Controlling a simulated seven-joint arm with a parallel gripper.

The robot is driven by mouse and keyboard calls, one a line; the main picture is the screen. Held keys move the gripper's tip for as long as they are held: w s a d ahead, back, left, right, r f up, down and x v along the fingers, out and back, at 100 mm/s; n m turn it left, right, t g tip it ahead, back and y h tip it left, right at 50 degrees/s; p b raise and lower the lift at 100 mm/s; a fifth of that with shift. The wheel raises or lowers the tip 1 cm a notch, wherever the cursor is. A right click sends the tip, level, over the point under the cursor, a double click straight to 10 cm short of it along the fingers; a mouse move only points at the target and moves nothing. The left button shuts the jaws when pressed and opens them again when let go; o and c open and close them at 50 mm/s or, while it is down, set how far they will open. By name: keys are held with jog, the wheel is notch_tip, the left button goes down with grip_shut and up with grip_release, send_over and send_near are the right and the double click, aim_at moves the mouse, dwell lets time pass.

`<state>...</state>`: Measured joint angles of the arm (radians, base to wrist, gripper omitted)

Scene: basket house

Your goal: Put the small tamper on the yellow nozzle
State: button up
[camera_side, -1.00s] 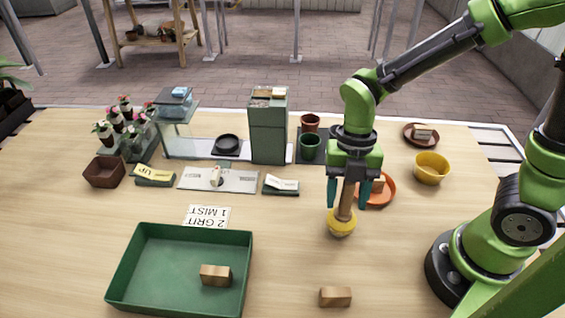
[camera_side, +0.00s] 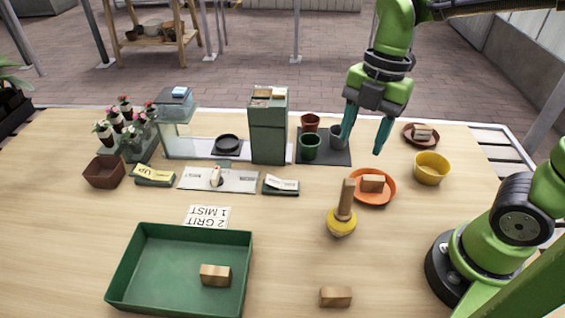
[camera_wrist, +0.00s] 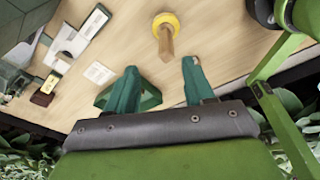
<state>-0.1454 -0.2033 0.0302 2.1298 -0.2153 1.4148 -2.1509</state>
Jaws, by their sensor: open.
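The small tamper (camera_side: 346,200), a wooden post, stands on the yellow nozzle (camera_side: 342,229) right of the table's middle, leaning slightly. Its lower end is hidden, so how deep it sits cannot be told. In the wrist view the tamper (camera_wrist: 166,43) and the yellow nozzle (camera_wrist: 171,20) show beyond the fingers. My gripper (camera_side: 364,144) is open and empty, raised above and behind the tamper, clear of it. Its teal fingers (camera_wrist: 160,66) show apart in the wrist view.
An orange dish (camera_side: 375,199) with a wooden block is close behind the nozzle. A yellow bowl (camera_side: 432,170) stands to the right. A green tray (camera_side: 125,275) with a block is front left. Another block (camera_side: 335,297) lies at the front. Pots stand on a dark mat (camera_side: 341,158).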

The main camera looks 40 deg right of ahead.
jog(key=s+d+r+m+t, duration=0.1)
jog(key=d+m+t, duration=0.1)
jog(key=m, duration=1)
jog(key=s+d+r+m+t, duration=0.1)
jog(key=m+t, duration=0.4)
jog(key=m, duration=0.8)
jog(key=shift+s+d+r, duration=0.2)
jog(key=shift+d+r, duration=0.25)
jog(key=shift+d, duration=0.5)
